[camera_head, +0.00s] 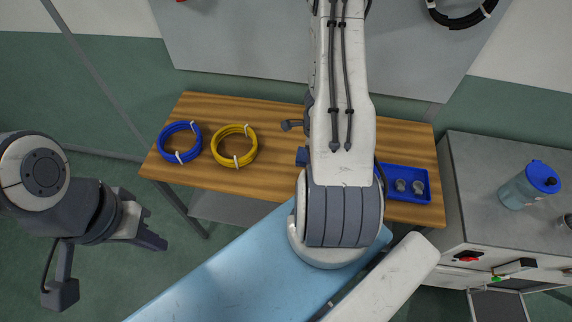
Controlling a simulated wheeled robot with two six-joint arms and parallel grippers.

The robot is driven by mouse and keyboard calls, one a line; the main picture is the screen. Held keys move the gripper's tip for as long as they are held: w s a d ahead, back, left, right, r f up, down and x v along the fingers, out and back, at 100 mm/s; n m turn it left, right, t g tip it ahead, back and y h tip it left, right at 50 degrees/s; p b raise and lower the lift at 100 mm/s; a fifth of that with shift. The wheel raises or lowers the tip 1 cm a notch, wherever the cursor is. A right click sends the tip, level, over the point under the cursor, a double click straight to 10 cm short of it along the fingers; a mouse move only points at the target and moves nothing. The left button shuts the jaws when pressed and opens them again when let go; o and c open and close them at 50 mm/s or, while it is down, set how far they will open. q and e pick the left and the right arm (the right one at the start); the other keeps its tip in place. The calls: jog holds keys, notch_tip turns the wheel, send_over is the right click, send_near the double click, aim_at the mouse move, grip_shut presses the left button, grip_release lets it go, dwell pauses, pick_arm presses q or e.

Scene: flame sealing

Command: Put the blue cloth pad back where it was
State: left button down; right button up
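My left gripper (153,227) is at the left, in front of the table's left end. Its fingers look apart, with nothing seen between them.
The wooden table (262,182) holds a blue cable coil (162,138), a yellow coil (216,152), and a blue tray (408,168) with small grey parts. A small dark tool (291,125) lies behind. A blue-lidded container (528,188) stands on the grey cabinet (485,165).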

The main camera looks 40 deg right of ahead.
jog(key=p, duration=0.1)
send_over(289, 170)
notch_tip(289, 170, down, 4)
jog(key=shift+w+f, duration=0.1)
notch_tip(289, 170, down, 4)
jog(key=b, duration=0.4)
jog(key=shift+f, duration=0.2)
jog(key=shift+r, duration=0.15)
jog(key=o, duration=1)
